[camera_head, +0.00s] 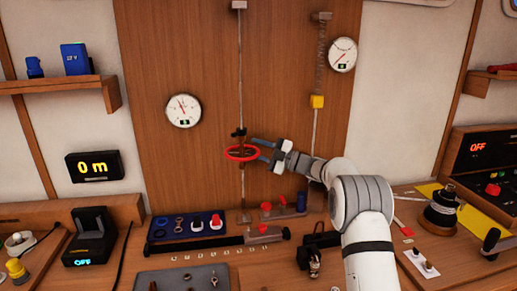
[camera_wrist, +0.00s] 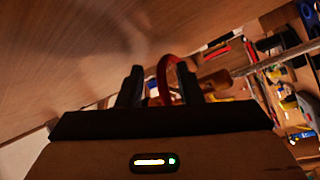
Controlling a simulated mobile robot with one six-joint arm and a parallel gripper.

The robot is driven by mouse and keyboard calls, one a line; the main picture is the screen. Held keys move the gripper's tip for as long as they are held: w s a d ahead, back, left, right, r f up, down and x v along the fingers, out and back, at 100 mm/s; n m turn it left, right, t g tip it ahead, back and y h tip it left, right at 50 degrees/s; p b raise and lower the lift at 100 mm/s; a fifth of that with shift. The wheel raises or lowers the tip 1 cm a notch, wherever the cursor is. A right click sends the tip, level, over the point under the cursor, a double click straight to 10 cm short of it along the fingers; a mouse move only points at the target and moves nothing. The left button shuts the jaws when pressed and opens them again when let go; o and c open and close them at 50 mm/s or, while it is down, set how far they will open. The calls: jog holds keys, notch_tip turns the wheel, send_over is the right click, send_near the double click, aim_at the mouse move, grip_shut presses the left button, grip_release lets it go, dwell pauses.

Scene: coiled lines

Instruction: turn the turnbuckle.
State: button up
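The turnbuckle hangs on a vertical line in front of the wooden panel, with a red ring handle (camera_head: 229,156) around it and a dark fitting just above. My gripper (camera_head: 259,151) reaches in from the right, at the ring's right side. Its two fingers are apart, one above the other, with the ring's right edge close to or between them. In the wrist view my fingers (camera_wrist: 160,80) stand apart, and the red ring (camera_wrist: 166,62) arcs up near the right finger. I cannot tell if either finger touches it.
A round gauge (camera_head: 183,110) is left of the line. A second line with a spring (camera_head: 321,47), a yellow block (camera_head: 317,101) and another gauge (camera_head: 342,55) runs on the right. A blue tray (camera_head: 187,227) and red-handled tools lie on the bench below.

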jog(key=b+v, duration=0.1)
jog(key=v, duration=0.6)
jog(key=shift+w+r, duration=0.15)
jog(key=w+d+r+m+t+h, duration=0.1)
jog(key=d+r+m+t+h, duration=0.5)
jog(key=r+m+t+h, duration=0.4)
jog(key=s+d+f+m+t+h, duration=0.1)
jog(key=s+d+f+m+h, duration=0.2)
jog(key=s+d+m+h, duration=0.5)
jog(key=s+d+f+m+g, duration=0.1)
jog(key=s+f+m+g, duration=0.2)
jog(key=s, duration=1)
jog(key=s+f+m+g+h, duration=0.1)
jog(key=s+f+m+g, duration=0.2)
jog(key=s+f, duration=0.6)
jog(key=s+d+f+m+g, duration=0.1)
jog(key=s+f+m+g, duration=0.2)
jog(key=s, duration=1.5)
notch_tip(320, 180, down, 3)
jog(key=g, duration=0.4)
jog(key=shift+d+h, duration=0.35)
jog(key=shift+h, duration=0.05)
